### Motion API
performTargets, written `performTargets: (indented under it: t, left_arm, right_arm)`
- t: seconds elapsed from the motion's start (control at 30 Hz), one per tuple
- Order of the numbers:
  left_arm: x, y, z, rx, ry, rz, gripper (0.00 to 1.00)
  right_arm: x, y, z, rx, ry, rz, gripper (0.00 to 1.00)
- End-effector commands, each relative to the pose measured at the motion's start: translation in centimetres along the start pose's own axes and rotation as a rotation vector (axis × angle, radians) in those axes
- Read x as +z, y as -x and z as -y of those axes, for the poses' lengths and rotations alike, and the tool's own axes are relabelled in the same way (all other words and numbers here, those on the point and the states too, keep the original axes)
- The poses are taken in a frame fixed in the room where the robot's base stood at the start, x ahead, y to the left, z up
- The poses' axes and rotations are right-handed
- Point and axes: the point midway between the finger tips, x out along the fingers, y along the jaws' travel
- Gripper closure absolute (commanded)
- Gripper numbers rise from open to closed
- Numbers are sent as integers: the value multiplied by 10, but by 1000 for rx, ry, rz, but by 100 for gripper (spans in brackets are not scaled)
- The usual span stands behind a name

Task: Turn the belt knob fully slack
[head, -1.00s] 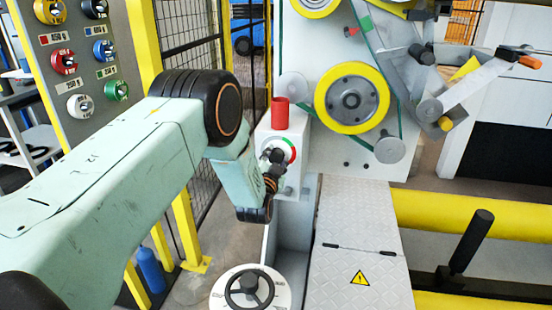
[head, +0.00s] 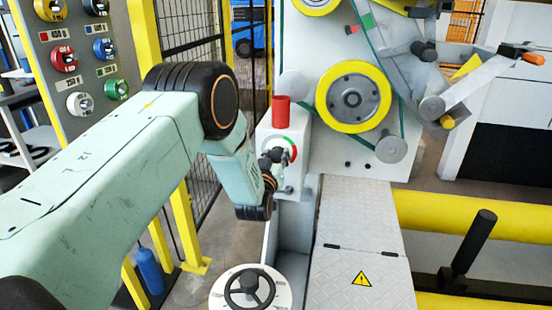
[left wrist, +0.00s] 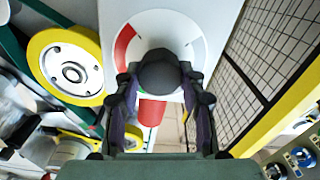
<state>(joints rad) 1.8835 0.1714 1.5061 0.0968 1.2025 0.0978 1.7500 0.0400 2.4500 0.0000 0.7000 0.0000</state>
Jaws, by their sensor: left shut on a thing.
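The belt knob (left wrist: 160,72) is a dark round knob on a white dial (left wrist: 203,28) with a red arc, centred in the left wrist view. In the head view the dial (head: 293,146) is on a grey box left of the yellow wheel, with red and green marks showing. My left gripper (left wrist: 159,84) has one finger on each side of the knob and is shut on it. In the head view the left gripper (head: 279,157) partly hides the knob. I cannot read the knob's pointer. My right gripper is not in view.
A red cylinder (head: 281,112) stands on top of the box, close to my gripper. A yellow wheel (head: 354,97) with a green belt is to the right. A handwheel (head: 249,288) is below. A panel of coloured knobs (head: 85,60) and a mesh fence are at left.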

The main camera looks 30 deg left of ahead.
Motion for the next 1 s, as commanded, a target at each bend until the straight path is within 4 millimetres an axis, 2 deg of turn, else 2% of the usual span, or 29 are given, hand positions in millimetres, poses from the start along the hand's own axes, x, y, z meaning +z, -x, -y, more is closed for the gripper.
performTargets:
  t: [0.6,1.0]
  left_arm:
    - [-3,-2,1,4,561,-9,91]
    - [-3,-2,2,5,768,-10,91]
  right_arm:
    - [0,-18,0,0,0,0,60]
    - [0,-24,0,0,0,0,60]
